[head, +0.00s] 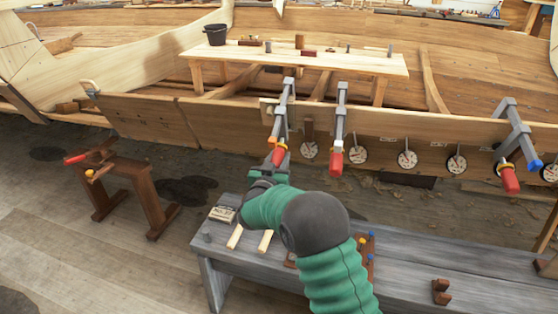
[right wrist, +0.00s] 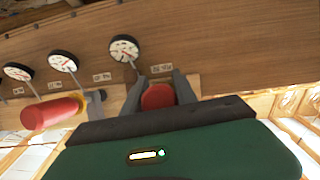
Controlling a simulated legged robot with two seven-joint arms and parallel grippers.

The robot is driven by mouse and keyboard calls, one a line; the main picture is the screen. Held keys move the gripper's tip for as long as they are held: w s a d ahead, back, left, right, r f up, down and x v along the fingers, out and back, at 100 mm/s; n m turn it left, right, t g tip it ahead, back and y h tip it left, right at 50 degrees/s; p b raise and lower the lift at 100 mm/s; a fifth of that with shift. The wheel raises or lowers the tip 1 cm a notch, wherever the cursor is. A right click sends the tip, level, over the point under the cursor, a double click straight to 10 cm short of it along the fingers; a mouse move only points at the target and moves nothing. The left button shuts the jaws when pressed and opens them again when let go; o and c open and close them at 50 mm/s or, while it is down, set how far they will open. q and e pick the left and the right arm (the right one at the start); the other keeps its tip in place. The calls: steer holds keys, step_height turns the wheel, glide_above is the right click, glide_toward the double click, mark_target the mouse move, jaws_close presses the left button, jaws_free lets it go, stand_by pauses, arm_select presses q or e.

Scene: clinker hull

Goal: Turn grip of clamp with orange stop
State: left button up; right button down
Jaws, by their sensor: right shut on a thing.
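The clamp with the orange stop (head: 271,140) is the leftmost of three bar clamps on the hull plank. Its grey bar (head: 284,102) slants over the plank's top edge. Its red grip (head: 279,155) hangs at the lower end. My right gripper (head: 275,163) is shut on this grip, reaching up from below. In the right wrist view the rounded red grip (right wrist: 158,96) sits between the two grey fingers (right wrist: 157,93). The rest of the grip is hidden by the gripper body. My left gripper is not in view.
The middle clamp's red grip (head: 336,162) hangs close to the right of my gripper. Another clamp with a blue stop (head: 535,165) is far right. Round dials (head: 360,155) line the plank. A grey bench (head: 400,283) stands below my arm, a brown sawhorse (head: 150,195) at left.

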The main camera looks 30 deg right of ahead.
steer(key=shift+w+a+f+m+t+y+b, duration=0.15)
steer(key=shift+f+m+t+y+b, duration=0.1)
steer(key=shift+m+t+y+b, duration=0.7)
steer(key=m+t+y+b, duration=0.1)
steer(key=b, duration=0.3)
steer(key=shift+w+a+m+b, duration=0.1)
steer(key=shift+m+b, duration=0.15)
steer(key=shift+b, duration=0.15)
steer(key=shift+a+r+m+t+y+b, duration=0.1)
steer(key=shift+r+m+t+y+b, duration=0.15)
steer(key=shift+m+t+b, duration=0.45)
steer(key=shift+n, duration=0.3)
steer(key=c, duration=1)
jaws_free()
steer(key=shift+o, duration=0.2)
steer(key=p+v, duration=0.3)
steer(key=v, duration=1.3)
steer(key=shift+s+a+r, duration=0.25)
steer(key=shift+a, duration=0.1)
